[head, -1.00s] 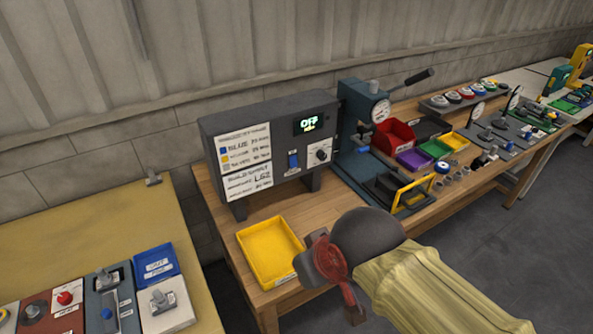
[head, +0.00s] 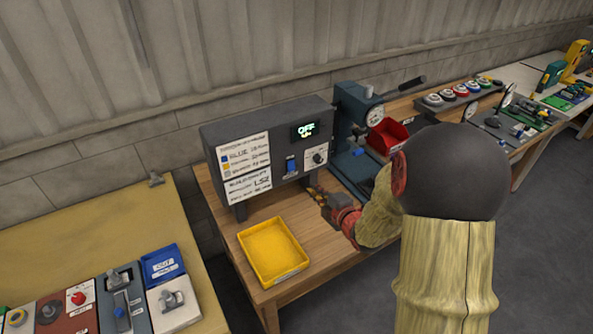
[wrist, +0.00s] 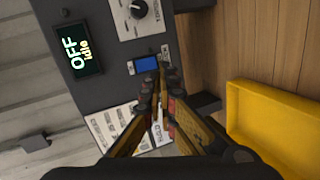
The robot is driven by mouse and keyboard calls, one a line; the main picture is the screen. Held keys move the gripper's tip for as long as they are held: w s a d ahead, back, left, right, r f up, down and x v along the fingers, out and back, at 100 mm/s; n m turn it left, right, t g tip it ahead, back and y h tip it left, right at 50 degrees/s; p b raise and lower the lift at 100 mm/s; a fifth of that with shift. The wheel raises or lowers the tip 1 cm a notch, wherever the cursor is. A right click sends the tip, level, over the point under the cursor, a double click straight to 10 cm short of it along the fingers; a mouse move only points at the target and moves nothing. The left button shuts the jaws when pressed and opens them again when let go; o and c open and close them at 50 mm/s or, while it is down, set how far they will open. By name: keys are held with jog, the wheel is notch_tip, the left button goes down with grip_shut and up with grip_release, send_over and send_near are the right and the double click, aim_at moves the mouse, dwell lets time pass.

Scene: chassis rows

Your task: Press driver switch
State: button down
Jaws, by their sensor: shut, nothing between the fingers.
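The driver control box (head: 268,187) is a dark grey unit standing on the wooden bench. Its blue rocker switch (head: 291,167) sits on the front face, below a display reading OFF (head: 305,130). In the wrist view the blue switch (wrist: 146,65) lies just beyond my fingertips, slightly to their left. My gripper (head: 316,191) is shut and empty, in front of the box and a little below the switch in the head view. In the wrist view its closed fingers (wrist: 159,75) point toward the box face. I cannot tell whether they touch it.
A black knob (head: 318,157) is right of the switch. A yellow tray (head: 273,252) stands on the bench in front of the box. A press (head: 352,130) and a red bin (head: 388,138) stand to the right. My arm hides part of the bench.

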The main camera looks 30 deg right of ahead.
aim_at(292, 171)
jog(key=s+f+n+t+y+p, duration=0.1)
jog(key=s+n+t, duration=0.1)
jog(key=shift+s+f+n, duration=0.1)
jog(key=shift+f+n, duration=0.1)
jog(key=shift+n, duration=0.1)
jog(key=w, duration=0.4)
jog(key=w+f+b, duration=0.1)
jog(key=w, duration=0.9)
jog(key=shift+a+f, duration=0.3)
jog(key=shift+f+b, duration=0.1)
jog(key=shift+b, duration=0.3)
